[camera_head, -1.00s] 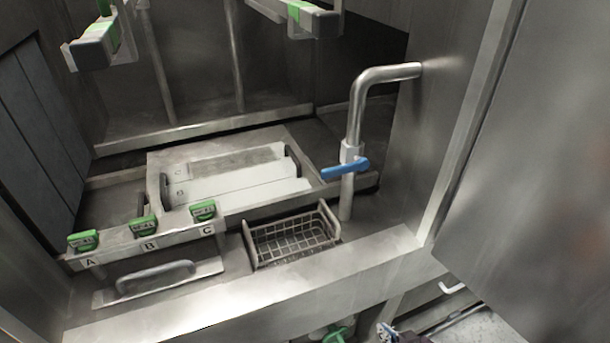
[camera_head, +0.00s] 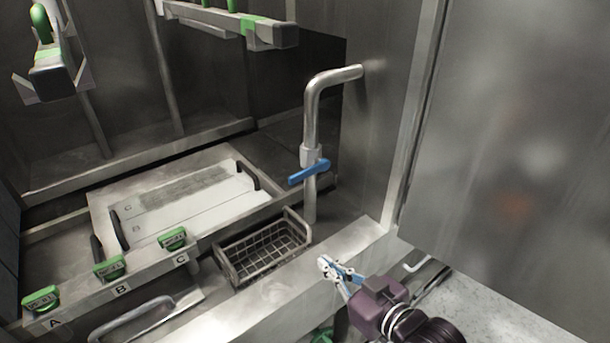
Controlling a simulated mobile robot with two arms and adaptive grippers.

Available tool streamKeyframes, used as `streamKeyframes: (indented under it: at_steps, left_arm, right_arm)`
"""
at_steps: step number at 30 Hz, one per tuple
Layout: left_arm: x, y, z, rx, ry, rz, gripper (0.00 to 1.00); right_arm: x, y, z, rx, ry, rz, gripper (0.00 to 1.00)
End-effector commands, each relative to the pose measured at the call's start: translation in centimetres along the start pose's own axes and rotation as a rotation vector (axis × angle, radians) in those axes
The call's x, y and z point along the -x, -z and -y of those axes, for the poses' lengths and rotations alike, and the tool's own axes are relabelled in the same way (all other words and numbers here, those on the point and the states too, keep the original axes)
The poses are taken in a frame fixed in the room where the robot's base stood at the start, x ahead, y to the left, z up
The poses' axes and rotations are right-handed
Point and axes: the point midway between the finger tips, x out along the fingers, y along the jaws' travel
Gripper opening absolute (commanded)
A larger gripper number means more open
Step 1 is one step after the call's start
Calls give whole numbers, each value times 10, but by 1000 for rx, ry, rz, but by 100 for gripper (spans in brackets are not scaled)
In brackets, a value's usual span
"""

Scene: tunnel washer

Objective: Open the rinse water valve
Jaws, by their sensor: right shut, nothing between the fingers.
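The rinse water valve has a blue lever handle (camera_head: 309,173) on a vertical steel pipe (camera_head: 311,120) that bends right into the side wall. The lever lies across the pipe, roughly level with a slight tilt. My right gripper (camera_head: 324,264) is at the front ledge, below and a little right of the lever, apart from it. Its fingers are shut with nothing between them, pointing up and left. My left gripper is not in view.
A wire basket (camera_head: 232,272) stands below the pipe. A tray with black handles (camera_head: 218,212) and green-tagged labels A, B (camera_head: 121,290) and C lie left. A steel front ledge (camera_head: 283,290) runs below. A large grey panel (camera_head: 515,140) closes off the right side.

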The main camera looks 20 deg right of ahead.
Motion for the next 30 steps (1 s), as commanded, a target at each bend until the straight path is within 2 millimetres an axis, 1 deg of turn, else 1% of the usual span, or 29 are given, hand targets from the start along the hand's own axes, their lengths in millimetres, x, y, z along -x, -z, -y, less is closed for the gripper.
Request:
streamKeyframes:
  at_steps: [5,7,9,12,15,18,22,26,30]
  left_arm:
    - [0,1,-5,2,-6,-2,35]
    - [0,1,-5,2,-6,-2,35]
    - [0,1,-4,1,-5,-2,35]
    - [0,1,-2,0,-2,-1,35]
    - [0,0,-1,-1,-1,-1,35]
    - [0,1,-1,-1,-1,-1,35]
    - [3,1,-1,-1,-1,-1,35]
    - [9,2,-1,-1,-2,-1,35]
    - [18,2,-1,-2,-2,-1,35]
  right_arm:
    - [0,48,-7,3,20,-176,0]
    - [3,72,-10,2,31,-266,0]
    - [9,98,-15,1,43,-365,0]
    - [20,132,-20,-3,57,-493,0]
    - [30,152,-24,-8,67,-579,0]
    - [35,163,-26,-12,72,-622,0]
    - [33,171,-27,-14,72,-639,0]
    - [23,180,-26,-14,72,-637,0]
    - [6,193,-25,-14,72,-638,0]
